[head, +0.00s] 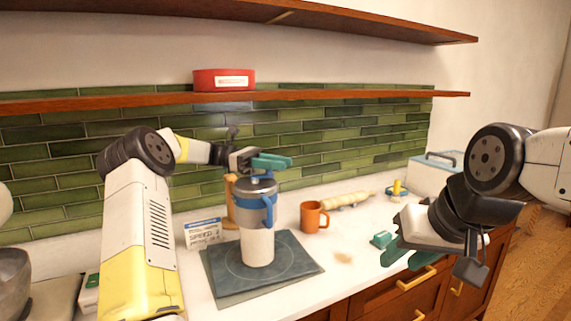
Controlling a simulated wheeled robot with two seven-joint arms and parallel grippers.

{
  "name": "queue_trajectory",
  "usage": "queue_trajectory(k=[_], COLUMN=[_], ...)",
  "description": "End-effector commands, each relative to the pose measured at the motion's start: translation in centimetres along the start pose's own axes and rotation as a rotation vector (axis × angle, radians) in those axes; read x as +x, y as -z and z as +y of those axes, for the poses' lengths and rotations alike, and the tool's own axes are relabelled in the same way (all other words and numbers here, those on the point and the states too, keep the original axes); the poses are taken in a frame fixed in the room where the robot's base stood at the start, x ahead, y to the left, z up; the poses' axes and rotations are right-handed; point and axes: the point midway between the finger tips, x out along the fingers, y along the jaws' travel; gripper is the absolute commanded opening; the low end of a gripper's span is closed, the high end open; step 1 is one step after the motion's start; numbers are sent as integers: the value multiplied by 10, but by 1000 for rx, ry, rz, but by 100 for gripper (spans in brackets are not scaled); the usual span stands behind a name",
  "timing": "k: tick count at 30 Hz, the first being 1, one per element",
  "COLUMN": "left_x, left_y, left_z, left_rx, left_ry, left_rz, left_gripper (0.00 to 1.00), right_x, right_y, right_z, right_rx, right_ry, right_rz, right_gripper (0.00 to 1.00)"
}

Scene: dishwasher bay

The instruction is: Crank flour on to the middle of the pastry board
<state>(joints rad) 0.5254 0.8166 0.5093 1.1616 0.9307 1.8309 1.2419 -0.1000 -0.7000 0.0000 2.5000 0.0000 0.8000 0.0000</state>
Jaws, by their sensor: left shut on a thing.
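The dark grey pastry board (224,283), marked with a circle, lies on the white counter. A flour sifter with a grey top and blue band and handle (268,208) is upright over the board. A pale cylinder (258,248) shows directly below the band; I cannot tell whether it is part of the sifter or whether it touches the board. My left gripper (272,161) is shut at the sifter's top, its teal fingers pointing right; the exact grip is hidden.
An orange mug (313,217) stands right of the board, with a rolling pin (346,200) behind. A printed card (203,233) and wooden upright (231,200) stand behind the board. A shelf (340,97) hangs above.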

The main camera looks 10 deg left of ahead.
Motion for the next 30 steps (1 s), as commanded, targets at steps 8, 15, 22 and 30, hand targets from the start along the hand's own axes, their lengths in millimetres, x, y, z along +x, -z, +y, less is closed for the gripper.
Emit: queue_trajectory(k=[8, 15, 22, 30], left_x=[0, 0, 0, -32], left_y=[0, 0, 0, 1], left_z=[0, 0, 0, 1], left_rx=[0, 0, 1, 2], left_ry=[2, 1, 0, -3], left_rz=[-1, -1, -1, -1], left_gripper=[0, 49, 49, 49], right_x=[0, 0, 0, 0], right_y=[0, 0, 0, 0], right_z=[0, 0, 0, 0], right_rx=[0, 0, 0, 0], right_ry=[0, 0, 0, 0], right_rz=[0, 0, 0, 0], right_gripper=[36, 36, 36, 36])
